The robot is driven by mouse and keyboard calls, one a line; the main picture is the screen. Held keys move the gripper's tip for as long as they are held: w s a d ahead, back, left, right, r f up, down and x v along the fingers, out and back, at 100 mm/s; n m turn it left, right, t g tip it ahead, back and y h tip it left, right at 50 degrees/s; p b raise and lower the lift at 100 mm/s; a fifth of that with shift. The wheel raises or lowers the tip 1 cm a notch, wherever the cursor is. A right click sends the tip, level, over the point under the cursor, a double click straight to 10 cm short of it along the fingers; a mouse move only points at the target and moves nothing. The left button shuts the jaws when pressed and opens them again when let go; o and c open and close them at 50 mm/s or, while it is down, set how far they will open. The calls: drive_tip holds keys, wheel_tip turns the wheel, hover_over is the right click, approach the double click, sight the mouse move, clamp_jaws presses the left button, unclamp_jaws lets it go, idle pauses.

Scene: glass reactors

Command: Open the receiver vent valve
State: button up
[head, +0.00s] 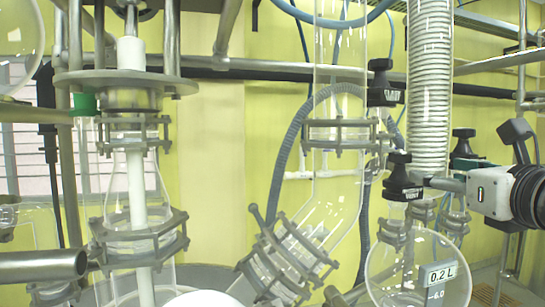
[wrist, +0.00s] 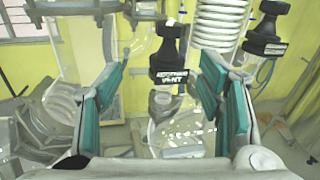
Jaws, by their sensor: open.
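The receiver vent valve (head: 403,178) has a black knob and a body with a white label ending in "VENT". It sits above the round glass receiver flask (head: 405,270). In the wrist view the valve (wrist: 169,55) stands upright, in line with the gap between my fingers. My gripper (wrist: 161,72) is open, with teal pads on both sides and clear space between each finger and the valve. No contact shows. In the head view my gripper (head: 432,182) comes from the right, its fingers close to the valve's right side.
A second black valve (head: 385,82) is above on the glass column; another (head: 463,140) stands behind my gripper. In the wrist view a labelled black valve (wrist: 267,30) is at the upper right. The coiled condenser (head: 429,90) rises close by. Clamps and glass crowd the left.

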sight(406, 161)
drive_tip(key=shift+m+h, duration=0.3)
drive_tip(key=shift+m, duration=0.3)
drive_tip(key=w, duration=0.4)
drive_tip(key=w+d, duration=0.1)
drive_tip(key=w, duration=0.4)
drive_tip(key=w+b, duration=0.1)
drive_tip(key=w, duration=0.3)
drive_tip(key=shift+w+d+r, duration=0.25)
drive_tip(key=shift+w+d, duration=0.1)
drive_tip(key=shift+d, duration=0.05)
drive_tip(key=c, duration=1.1)
